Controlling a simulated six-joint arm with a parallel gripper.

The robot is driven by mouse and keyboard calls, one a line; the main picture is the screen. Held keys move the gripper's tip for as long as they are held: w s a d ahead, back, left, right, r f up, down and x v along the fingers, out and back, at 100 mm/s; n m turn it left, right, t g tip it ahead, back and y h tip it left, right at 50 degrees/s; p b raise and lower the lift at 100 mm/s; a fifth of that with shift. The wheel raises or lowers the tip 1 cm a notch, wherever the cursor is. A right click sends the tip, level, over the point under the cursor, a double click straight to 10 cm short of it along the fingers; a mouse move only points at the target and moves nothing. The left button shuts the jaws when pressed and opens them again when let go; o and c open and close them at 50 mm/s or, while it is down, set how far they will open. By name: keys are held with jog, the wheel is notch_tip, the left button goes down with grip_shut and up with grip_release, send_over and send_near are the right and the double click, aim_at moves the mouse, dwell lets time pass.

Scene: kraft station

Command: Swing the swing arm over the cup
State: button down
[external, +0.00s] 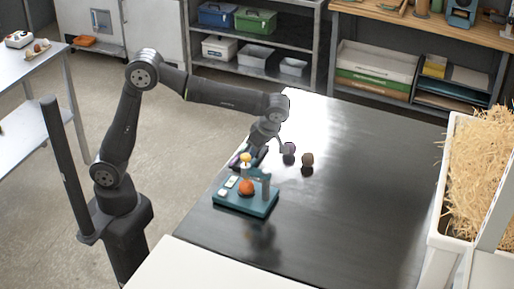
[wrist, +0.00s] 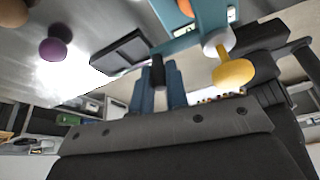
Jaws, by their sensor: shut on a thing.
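A teal base (external: 262,209) stands on the dark table, with an orange rounded piece (external: 246,187) on top and a grey upright post (external: 265,184) at its back right. I cannot clearly make out the swing arm or a cup. The exact contact is hidden.
A purple knob-like piece (external: 289,149) and a brown one (external: 307,159) stand on the table right of my gripper. A white bin of straw (external: 436,222) is at the right edge. The table's right middle is clear.

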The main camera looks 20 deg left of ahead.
jog(key=c, duration=1.4)
grip_release()
jog(key=shift+a, duration=0.1)
jog(key=v, duration=1.2)
jog(key=shift+s+f, duration=0.1)
jog(key=x, duration=1.2)
